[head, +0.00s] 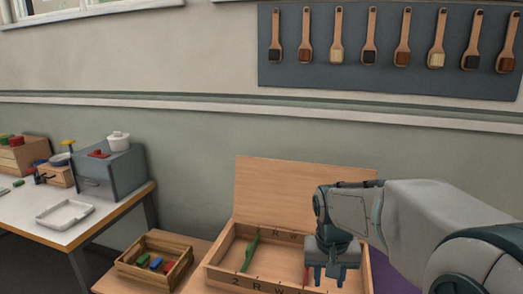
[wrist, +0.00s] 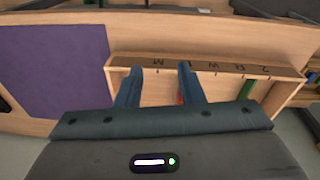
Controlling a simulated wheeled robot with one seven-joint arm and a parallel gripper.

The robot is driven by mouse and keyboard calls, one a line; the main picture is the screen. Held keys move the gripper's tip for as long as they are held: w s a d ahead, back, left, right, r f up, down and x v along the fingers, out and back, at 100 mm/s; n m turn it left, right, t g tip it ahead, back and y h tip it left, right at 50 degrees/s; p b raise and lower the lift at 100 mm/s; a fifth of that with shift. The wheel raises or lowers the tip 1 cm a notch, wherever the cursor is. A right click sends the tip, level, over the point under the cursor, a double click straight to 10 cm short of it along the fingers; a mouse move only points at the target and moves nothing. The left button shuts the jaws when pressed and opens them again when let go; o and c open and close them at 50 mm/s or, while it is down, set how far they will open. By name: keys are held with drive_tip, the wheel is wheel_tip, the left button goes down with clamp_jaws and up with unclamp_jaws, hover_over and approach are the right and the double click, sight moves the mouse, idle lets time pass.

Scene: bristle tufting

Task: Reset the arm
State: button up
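My gripper (head: 331,277) points down over the right part of an open wooden box (head: 228,279) with letters along its edges. In the wrist view its two fingers (wrist: 159,72) stand apart, with the box's lettered wall and pale floor showing between them. I see nothing held. A green piece (head: 250,251) leans in the left part of the box. A thin red piece (head: 305,277) shows beside my gripper, and a bit of red shows by the right finger in the wrist view, mostly hidden. My arm covers the box's right side.
A small wooden crate (head: 128,270) with coloured blocks stands left of the box. A white worktable (head: 98,212) with a tray (head: 65,213) and grey machine (head: 112,172) is farther left. A purple mat (wrist: 55,65) lies beside the box. Several brushes hang on a wall board (head: 285,82).

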drive_tip(key=s+n+t, duration=0.1)
drive_tip(key=s, duration=1.3)
drive_tip(key=shift+s+n+t+y, duration=0.15)
drive_tip(key=shift+n+t+y, duration=0.25)
